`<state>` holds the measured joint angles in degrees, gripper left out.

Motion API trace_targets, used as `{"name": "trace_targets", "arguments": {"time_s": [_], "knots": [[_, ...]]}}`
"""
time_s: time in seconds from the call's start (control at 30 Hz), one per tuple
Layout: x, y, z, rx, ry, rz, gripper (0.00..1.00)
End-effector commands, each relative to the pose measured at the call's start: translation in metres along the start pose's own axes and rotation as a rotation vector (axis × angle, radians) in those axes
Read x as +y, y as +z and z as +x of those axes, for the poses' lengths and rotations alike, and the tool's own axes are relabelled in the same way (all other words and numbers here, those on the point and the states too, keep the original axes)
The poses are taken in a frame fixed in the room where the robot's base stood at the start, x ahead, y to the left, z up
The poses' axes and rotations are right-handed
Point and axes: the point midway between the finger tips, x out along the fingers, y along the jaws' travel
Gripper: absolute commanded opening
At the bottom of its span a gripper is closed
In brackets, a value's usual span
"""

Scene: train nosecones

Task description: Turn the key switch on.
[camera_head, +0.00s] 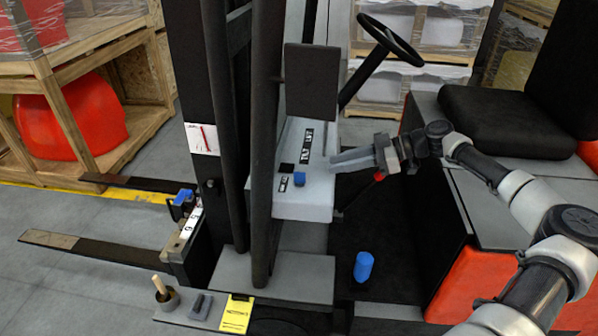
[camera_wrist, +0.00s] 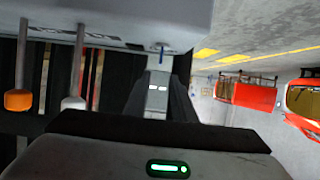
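A small blue pin-like part (camera_wrist: 162,50), which looks like the key, sticks out of the edge of the grey console in the wrist view. In the head view the console (camera_head: 318,195) stands left of my gripper (camera_head: 332,166); the key cannot be made out there. My gripper's two light grey fingers point left at the console's right side. In the wrist view the dark fingers of my gripper (camera_wrist: 160,75) stand apart on either side of the picture's middle. The blue part appears just beyond and between their tips. Nothing is seen held.
An orange-knobbed lever (camera_wrist: 18,100) and a white-knobbed lever (camera_wrist: 73,103) extend from the console. The steering wheel (camera_head: 390,40) is above; the seat (camera_head: 490,115) is right.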

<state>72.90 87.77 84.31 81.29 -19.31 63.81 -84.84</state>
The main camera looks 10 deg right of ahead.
Motion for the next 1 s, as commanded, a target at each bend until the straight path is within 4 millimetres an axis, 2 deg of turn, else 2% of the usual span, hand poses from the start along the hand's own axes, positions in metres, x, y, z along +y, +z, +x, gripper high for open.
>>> {"name": "trace_targets", "arguments": {"time_s": [0.03, 0.3, 0.5, 0.7, 1.0], "knots": [[-0.001, -0.002, 0.012, 0.002, -0.005, 0.001, 0.23], [-0.001, -0.002, 0.071, 0.001, -0.005, 0.002, 0.23], [-0.001, -0.001, 0.103, -0.001, -0.003, 0.001, 0.23], [-0.001, 0.0, 0.118, -0.001, -0.001, 0.003, 0.23], [0.0, 0.001, 0.119, -0.002, -0.001, 0.002, 0.22]]}}
